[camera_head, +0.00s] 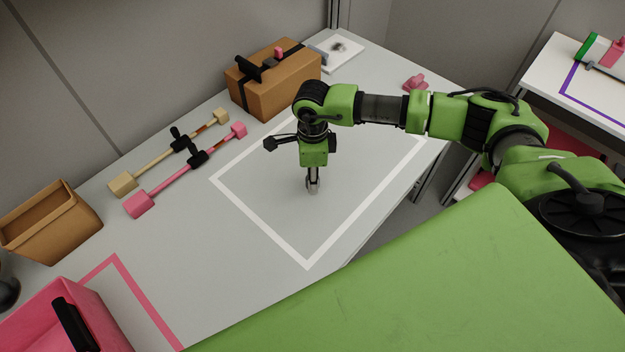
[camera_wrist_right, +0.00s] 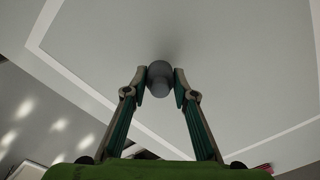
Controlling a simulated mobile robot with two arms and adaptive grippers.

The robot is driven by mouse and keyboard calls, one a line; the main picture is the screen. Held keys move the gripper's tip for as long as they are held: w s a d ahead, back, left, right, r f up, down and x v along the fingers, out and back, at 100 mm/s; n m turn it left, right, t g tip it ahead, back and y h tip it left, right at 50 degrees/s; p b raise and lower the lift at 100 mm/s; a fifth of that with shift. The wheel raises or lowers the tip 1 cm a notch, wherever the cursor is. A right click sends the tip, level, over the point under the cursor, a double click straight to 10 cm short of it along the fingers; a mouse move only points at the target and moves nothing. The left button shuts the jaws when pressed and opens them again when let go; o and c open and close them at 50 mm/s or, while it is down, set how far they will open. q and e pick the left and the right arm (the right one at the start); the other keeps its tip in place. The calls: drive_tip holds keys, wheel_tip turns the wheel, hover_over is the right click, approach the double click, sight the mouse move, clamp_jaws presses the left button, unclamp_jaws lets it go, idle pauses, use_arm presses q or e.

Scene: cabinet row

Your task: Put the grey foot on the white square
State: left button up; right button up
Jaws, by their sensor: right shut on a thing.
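The white square is a white outline (camera_head: 262,228) on the light grey table. My right gripper (camera_head: 313,187) points down inside this outline, left of its middle in the head view. In the right wrist view my right gripper (camera_wrist_right: 160,82) is shut on the grey foot (camera_wrist_right: 159,70), a small rounded grey piece held between the fingertips. The foot also shows below the fingers in the head view (camera_head: 313,188). It is close to the table surface; I cannot tell whether it touches. My left gripper is not in view.
A brown box (camera_head: 275,88) with black straps stands behind the outline. A yellow bar (camera_head: 165,158) and a pink bar (camera_head: 180,178) lie to the left. A pink piece (camera_head: 415,83) lies at the right back. The outline's inside is otherwise clear.

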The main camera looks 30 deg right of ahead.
wheel_tip(320, 180, down, 2)
drive_tip(key=shift+f, duration=0.1)
drive_tip(key=shift+f, duration=0.25)
drive_tip(key=o, duration=1.1)
drive_tip(key=shift+r, duration=0.1)
drive_tip(key=shift+r, duration=0.55)
wheel_tip(320, 180, up, 11)
drive_tip(key=shift+r+b, duration=0.15)
drive_tip(key=shift+b, duration=0.7)
